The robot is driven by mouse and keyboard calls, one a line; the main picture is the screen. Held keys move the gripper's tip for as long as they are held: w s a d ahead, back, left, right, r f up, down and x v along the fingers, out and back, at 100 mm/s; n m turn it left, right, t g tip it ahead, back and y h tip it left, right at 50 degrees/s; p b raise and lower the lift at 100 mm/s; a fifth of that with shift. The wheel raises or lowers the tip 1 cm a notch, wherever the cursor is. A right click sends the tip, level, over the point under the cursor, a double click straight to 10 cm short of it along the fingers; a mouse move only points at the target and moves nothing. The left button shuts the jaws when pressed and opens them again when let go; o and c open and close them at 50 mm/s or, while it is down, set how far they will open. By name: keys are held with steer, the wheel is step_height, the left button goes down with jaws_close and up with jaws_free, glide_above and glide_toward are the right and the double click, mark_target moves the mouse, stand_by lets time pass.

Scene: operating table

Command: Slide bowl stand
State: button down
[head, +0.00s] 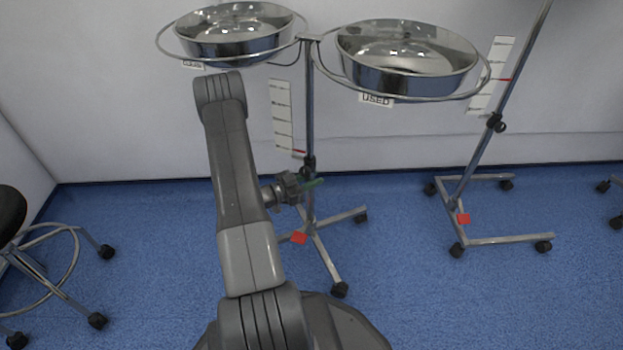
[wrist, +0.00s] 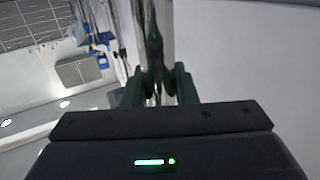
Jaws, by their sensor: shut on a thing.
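The bowl stand (head: 309,110) stands upright on the blue floor in the head view, with two steel bowls in rings at its top. Part of the stand's wheeled base is hidden behind my arm.
A second wheeled stand (head: 480,165) is on the right, its base apart from the bowl stand. A stool (head: 50,250) is at the left. The wall (head: 120,110) is close behind the bowls. Blue floor (head: 400,280) is clear in front on the right.

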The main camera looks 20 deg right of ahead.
steer(key=shift+w+a+r+t, duration=0.1)
steer(key=shift+w+r+t, duration=0.05)
steer(key=shift+w, duration=0.25)
steer(key=shift+w+r+t, duration=0.1)
steer(key=shift+w+t, duration=0.05)
steer(key=shift+w, duration=0.2)
steer(key=c, duration=1.2)
jaws_free()
steer(key=shift+w, duration=0.2)
steer(key=shift+o, duration=0.2)
steer(key=shift+s+a, duration=0.1)
steer(key=p+v, duration=0.3)
steer(key=v, duration=1)
steer(key=shift+a+p, duration=0.35)
steer(key=s+b+x, duration=0.1)
steer(key=b+x, duration=0.2)
steer(key=x, duration=1)
steer(key=shift+d+f+b, duration=0.15)
steer(key=shift+d+b, duration=0.15)
steer(key=shift+d, duration=0.15)
